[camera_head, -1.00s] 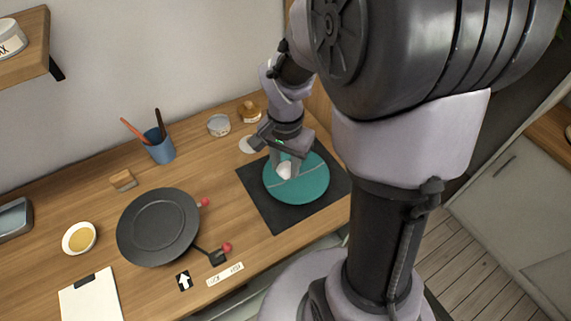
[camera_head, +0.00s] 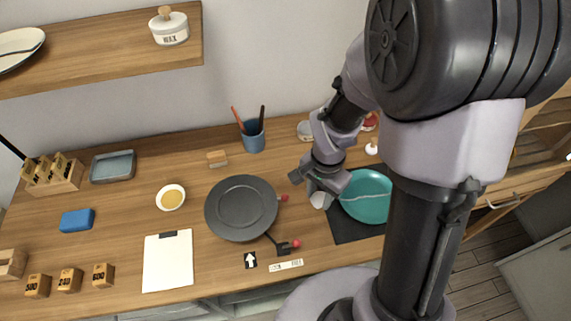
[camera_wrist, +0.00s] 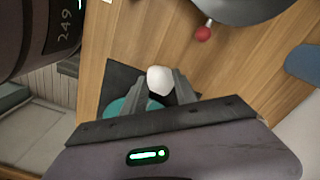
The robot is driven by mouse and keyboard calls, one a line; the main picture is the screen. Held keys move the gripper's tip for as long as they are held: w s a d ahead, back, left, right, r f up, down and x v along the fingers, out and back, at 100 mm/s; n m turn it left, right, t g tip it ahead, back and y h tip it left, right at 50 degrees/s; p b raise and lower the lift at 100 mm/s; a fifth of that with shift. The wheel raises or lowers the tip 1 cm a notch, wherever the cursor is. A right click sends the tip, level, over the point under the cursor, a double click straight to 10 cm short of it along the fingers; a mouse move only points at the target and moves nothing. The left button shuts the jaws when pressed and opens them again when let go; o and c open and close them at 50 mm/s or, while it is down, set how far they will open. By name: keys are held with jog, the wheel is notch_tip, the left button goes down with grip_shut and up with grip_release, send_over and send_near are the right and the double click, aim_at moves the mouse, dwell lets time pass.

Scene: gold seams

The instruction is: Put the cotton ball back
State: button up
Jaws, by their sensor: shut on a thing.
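My gripper (camera_head: 322,193) is shut on the white cotton ball (camera_wrist: 160,79), which sits between the fingertips in the wrist view. In the head view the cotton ball (camera_head: 318,200) shows as a small white shape at the left edge of the teal plate. The teal plate (camera_head: 372,203) has a pale seam across it and lies on a dark mat (camera_head: 350,232). The gripper and ball appear above the mat's left side; the exact height is hard to tell. My arm hides part of the plate and the counter behind it.
A dark round plate (camera_head: 241,207) with red-knobbed parts beside it stands left of my gripper. A blue cup with brushes (camera_head: 253,136) is behind. A yellow-filled bowl (camera_head: 171,197), clipboard (camera_head: 168,262) and blue block (camera_head: 77,220) lie further left. A shelf (camera_head: 100,55) overhangs the back.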

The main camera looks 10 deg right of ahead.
jog(key=shift+w+a+f, duration=0.15)
jog(key=shift+w+a, duration=0.4)
jog(key=shift+w+a+f, duration=0.15)
jog(key=shift+w+a, duration=0.35)
jog(key=shift+w, duration=0.05)
jog(key=b, duration=0.2)
send_over(292, 168)
jog(key=shift+s+f, duration=0.35)
jog(key=shift+f, duration=0.25)
jog(key=f, duration=0.1)
jog(key=f+b, duration=0.2)
jog(key=shift+w+f, duration=0.25)
jog(key=shift+f, duration=0.15)
jog(key=shift+r, duration=0.2)
jog(key=shift+f, duration=0.15)
jog(key=o, duration=1.2)
